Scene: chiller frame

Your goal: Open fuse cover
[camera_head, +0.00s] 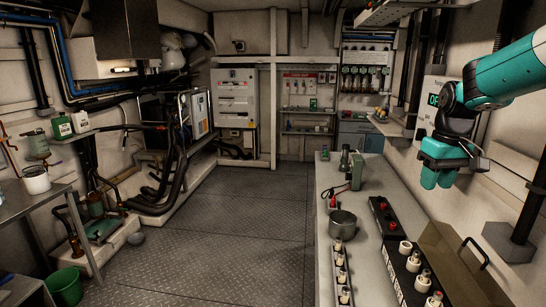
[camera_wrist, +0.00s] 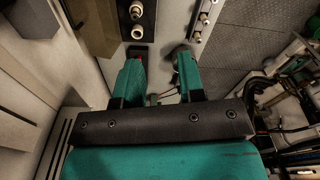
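The fuse cover (camera_head: 455,262) is an olive-brown panel with a black bar handle (camera_head: 474,251) at the front right of the bench. It stands along the right side of a black fuse strip (camera_head: 397,268) with several white fuses, which lie exposed; its exact angle is hard to tell. In the wrist view the cover (camera_wrist: 92,22) shows at the top left, beside the fuse strip (camera_wrist: 138,22). My gripper (camera_head: 437,180) hangs above the bench near the right wall, higher than the cover and apart from it. Its fingers (camera_wrist: 159,72) are spread and empty.
A black box with red knobs (camera_head: 383,213), a metal pot (camera_head: 342,224) and a green device (camera_head: 357,172) stand on the bench. Another fuse row (camera_head: 340,270) lies along its left. A wall conduit (camera_head: 520,225) is at the right. The floor (camera_head: 230,220) is clear.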

